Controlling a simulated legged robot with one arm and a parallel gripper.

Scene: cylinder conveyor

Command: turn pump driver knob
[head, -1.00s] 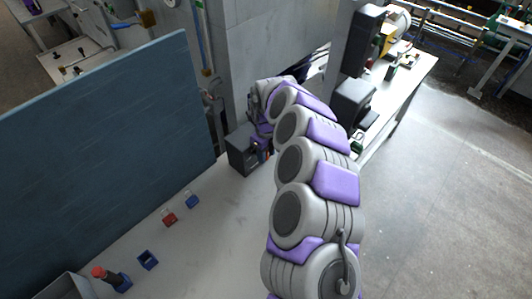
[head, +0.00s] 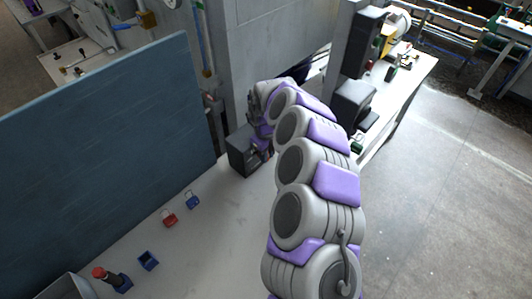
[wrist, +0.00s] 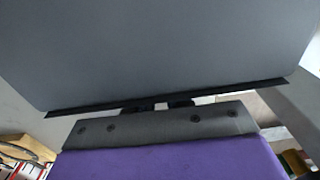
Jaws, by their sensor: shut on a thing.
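The pump driver looks like a dark grey box (head: 240,157) on the white table, left of my arm's far end in the head view. In the wrist view its large grey face (wrist: 165,50) fills the top. My gripper (head: 261,146) is right against the box. In the wrist view the purple and grey gripper body (wrist: 165,125) lies close below the grey face, with small dark parts between them. My gripper is shut on what I take to be the knob. The knob is hidden in both views, so its angle does not show.
A blue panel (head: 100,150) stands along the left. A red padlock (head: 169,219), a blue padlock (head: 193,201) and a blue block (head: 148,260) lie on the table (head: 215,245). A grey wall (head: 270,45) rises behind the box. The table between padlocks and arm is clear.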

